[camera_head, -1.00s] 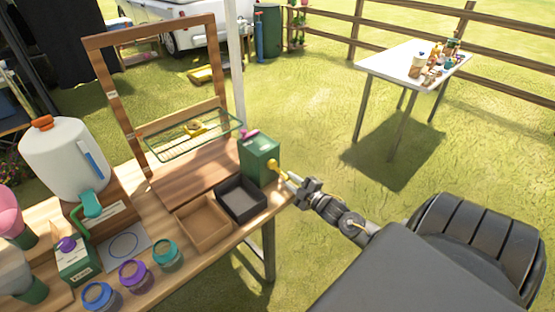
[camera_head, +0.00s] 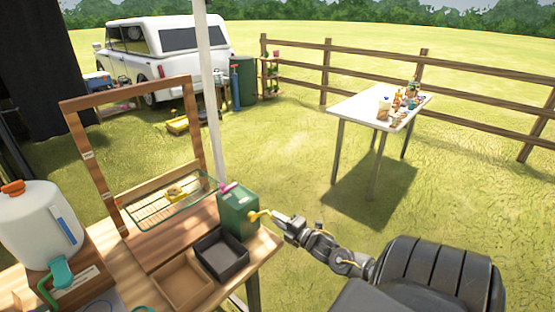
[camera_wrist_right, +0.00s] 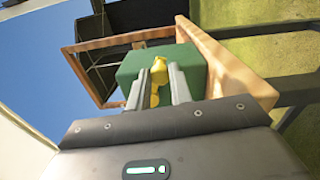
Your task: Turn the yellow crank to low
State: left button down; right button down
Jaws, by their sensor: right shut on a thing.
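The yellow crank (camera_head: 259,214) sticks out from the right side of a green box (camera_head: 238,209) on the wooden table. My right gripper (camera_head: 279,218) is at the crank's outer end, coming from the right. In the right wrist view the yellow crank (camera_wrist_right: 157,78) lies between the two grey fingers of my right gripper (camera_wrist_right: 162,85), with the green box (camera_wrist_right: 135,66) behind it. The right gripper is shut on the crank. Any low marking on the box cannot be made out. My left gripper is not in view.
A black tray (camera_head: 241,262) and a brown tray (camera_head: 207,286) lie in front of the box. A wire basket (camera_head: 148,214) and a wooden frame (camera_head: 72,140) stand behind. A white jug (camera_head: 28,235) is at left. Grass is open to the right.

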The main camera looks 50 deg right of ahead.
jog(key=shift+d+r, duration=0.15)
jog(key=c, duration=1.3)
grip_release()
jog(key=shift+o, duration=0.2)
jog(key=s+b, duration=0.1)
jog(key=s, duration=1)
jog(key=shift+b, duration=0.4)
jog(key=shift+w, duration=0.1)
